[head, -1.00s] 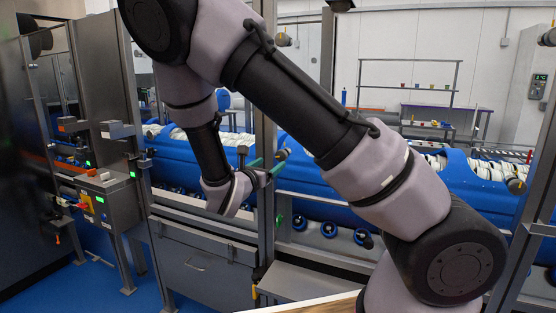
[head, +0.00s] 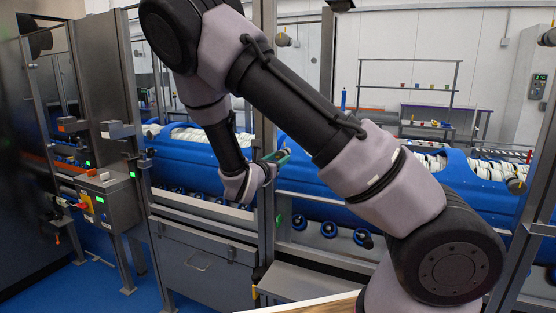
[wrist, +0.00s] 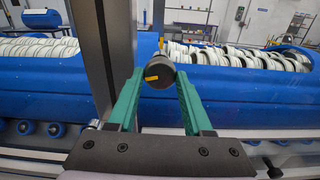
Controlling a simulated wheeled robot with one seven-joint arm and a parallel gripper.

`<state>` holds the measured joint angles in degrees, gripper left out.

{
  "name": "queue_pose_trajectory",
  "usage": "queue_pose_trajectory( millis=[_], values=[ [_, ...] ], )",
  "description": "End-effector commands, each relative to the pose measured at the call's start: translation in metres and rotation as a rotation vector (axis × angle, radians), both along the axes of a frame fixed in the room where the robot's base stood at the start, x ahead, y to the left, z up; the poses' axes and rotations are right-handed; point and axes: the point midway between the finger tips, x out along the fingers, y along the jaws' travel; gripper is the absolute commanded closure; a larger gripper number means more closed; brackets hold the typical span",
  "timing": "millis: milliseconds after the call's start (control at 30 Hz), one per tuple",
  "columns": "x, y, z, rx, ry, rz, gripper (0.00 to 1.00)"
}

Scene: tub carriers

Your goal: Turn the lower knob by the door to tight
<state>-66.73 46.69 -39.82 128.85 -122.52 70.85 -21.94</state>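The lower knob (wrist: 161,73) is a dark round knob with a yellow mark at its left side in the wrist view. It sits just beside a grey upright post (wrist: 104,50). My gripper (wrist: 160,78) is open, with its green fingertips to the left and right of the knob. Gaps show between the knob and both fingers; I cannot tell how deep it lies between them. In the head view my gripper (head: 277,157) is at the post and mostly hides this knob. The upper knob (head: 284,39) is higher on the same post.
Blue tubs (head: 318,180) filled with white rings lie behind the frame. A grey cabinet (head: 205,262) stands below my gripper. A control box (head: 108,202) with green lights is at the left. Another knob (head: 516,185) is on the right post.

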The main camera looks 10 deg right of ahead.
Motion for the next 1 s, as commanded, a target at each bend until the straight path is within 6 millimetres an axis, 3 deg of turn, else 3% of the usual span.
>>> queue_pose_trajectory(
  millis=[467, 1000],
  values=[
    [0.0, 0.0, -0.0003, 0.097, -0.068, -0.001, 1.0],
    [0.0002, 0.0003, -0.0007, 0.49, -0.352, -0.001, 1.0]
  ],
)
